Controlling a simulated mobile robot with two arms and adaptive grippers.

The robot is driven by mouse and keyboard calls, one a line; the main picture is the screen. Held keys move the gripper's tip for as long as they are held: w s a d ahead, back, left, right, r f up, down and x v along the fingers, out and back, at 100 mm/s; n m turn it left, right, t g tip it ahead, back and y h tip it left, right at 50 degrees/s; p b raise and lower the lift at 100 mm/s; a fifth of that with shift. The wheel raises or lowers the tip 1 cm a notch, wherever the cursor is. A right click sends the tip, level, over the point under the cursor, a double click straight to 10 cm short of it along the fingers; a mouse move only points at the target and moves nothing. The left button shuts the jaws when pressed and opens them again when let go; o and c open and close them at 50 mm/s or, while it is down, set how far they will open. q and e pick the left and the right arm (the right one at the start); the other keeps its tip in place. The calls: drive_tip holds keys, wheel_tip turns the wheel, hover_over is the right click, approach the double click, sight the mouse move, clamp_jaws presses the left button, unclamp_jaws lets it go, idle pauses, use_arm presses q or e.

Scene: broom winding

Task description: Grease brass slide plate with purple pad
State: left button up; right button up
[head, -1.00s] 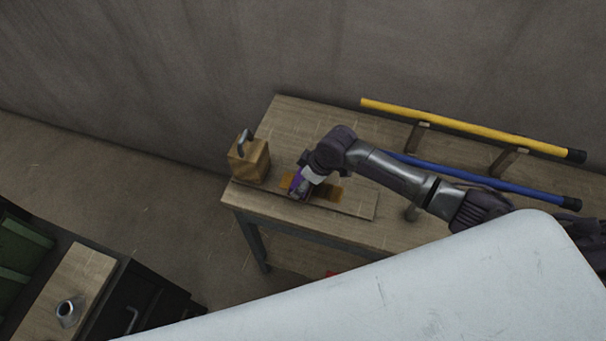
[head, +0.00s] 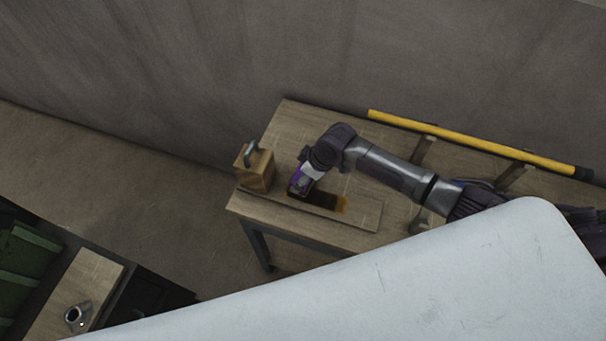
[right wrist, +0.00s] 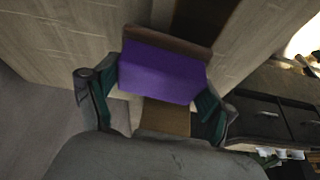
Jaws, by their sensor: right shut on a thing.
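The purple pad (head: 294,181) is gripped by my right gripper (head: 300,183) at the left end of the brass slide plate. The pad also shows in the right wrist view (right wrist: 160,74), held between the two green-lined fingers. The brass slide plate (head: 343,204) lies on a flat wooden board. My left gripper is out of view.
A wooden block with a grey handle (head: 254,170) stands on the workbench (head: 299,126), left of my gripper. A yellow pole (head: 470,141) rests on wooden supports along the back. A small metal vessel (head: 76,314) sits on a cabinet at lower left. A pale panel fills the lower foreground.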

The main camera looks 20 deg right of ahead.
sight(297, 174)
drive_tip(key=r+p, duration=0.3)
drive_tip(key=r, duration=0.1)
drive_tip(key=shift+s+a+r, duration=0.1)
drive_tip(key=shift+s+a, duration=0.2)
drive_tip(key=shift+s, duration=0.05)
drive_tip(key=shift+d+r+p, duration=0.1)
drive_tip(key=shift+r+p, duration=0.2)
drive_tip(key=shift+w+r+p, duration=0.2)
drive_tip(key=shift+r+p, duration=0.4)
drive_tip(key=shift+p, duration=0.1)
drive_tip(key=shift+s+r, duration=0.1)
drive_tip(key=shift+r, duration=0.2)
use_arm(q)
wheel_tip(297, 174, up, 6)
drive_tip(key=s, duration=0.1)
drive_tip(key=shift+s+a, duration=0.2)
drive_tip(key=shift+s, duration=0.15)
